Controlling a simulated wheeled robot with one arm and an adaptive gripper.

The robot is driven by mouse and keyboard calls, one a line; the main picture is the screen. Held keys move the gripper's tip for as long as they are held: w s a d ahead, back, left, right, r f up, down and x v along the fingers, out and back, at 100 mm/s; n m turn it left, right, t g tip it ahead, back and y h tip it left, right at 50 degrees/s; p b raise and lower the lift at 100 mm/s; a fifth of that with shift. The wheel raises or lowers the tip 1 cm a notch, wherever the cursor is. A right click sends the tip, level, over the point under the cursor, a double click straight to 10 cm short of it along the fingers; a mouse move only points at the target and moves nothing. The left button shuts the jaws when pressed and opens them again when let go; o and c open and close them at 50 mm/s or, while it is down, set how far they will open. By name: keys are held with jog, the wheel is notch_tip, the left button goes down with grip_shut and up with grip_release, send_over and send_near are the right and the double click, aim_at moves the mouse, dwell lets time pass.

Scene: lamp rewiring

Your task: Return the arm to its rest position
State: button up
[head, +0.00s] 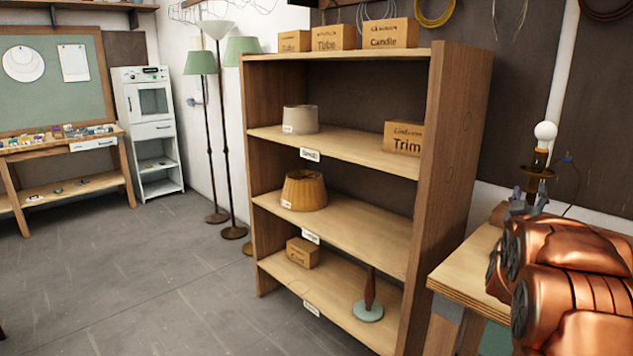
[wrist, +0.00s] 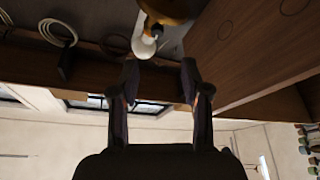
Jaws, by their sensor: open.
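My copper-coloured arm comes in at the lower right of the head view, over the corner of a wooden workbench (head: 470,262). My gripper (head: 522,200) is at its end, partly hidden by the arm. In the wrist view my gripper (wrist: 160,72) has its two dark fingers spread with nothing between them. A lamp part with a white bulb (head: 545,131) and a brass-coloured body (head: 540,173) stands just beyond the fingers. The bulb (wrist: 144,44) also shows past the fingertips in the wrist view. Whether a finger touches the lamp cannot be told.
A wooden shelf unit (head: 457,190) with shades, boxes and a lamp base (head: 369,300) stands left of the bench. Floor lamps (head: 205,130), a white cabinet (head: 150,130) and another bench (head: 70,150) are farther back. The grey floor (head: 140,270) at left is open.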

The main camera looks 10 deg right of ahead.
jog(key=w+a+f+n+g+y+p, duration=0.1)
jog(key=a+f+y, duration=0.3)
jog(key=a, duration=0.4)
jog(key=w+a+f+n+g+y, duration=0.1)
jog(key=a+f+y, duration=0.25)
jog(key=a, duration=0.35)
jog(key=s+a+f+g+y, duration=0.25)
jog(key=s+a+f, duration=0.2)
jog(key=a, duration=0.35)
jog(key=s+a+f+g+y, duration=0.2)
jog(key=s+a+f+y, duration=0.1)
jog(key=s+a, duration=0.3)
jog(key=s+a+f+g+y, duration=0.1)
jog(key=s+a+g, duration=0.2)
jog(key=s, duration=0.8)
jog(key=s+a+f+n+g+p, duration=0.1)
jog(key=s+a+g, duration=0.3)
jog(key=s, duration=0.7)
jog(key=s+a+f+g+y+p, duration=0.1)
jog(key=s+a+f+g, duration=0.1)
jog(key=s+a+g, duration=0.2)
jog(key=s+a, duration=0.3)
jog(key=s, duration=0.4)
jog(key=shift+a+n+y, duration=0.25)
jog(key=shift+n+y, duration=0.05)
jog(key=shift+n, duration=0.1)
jog(key=shift+f, duration=0.15)
jog(key=shift+c, duration=0.5)
jog(key=shift+d, duration=0.1)
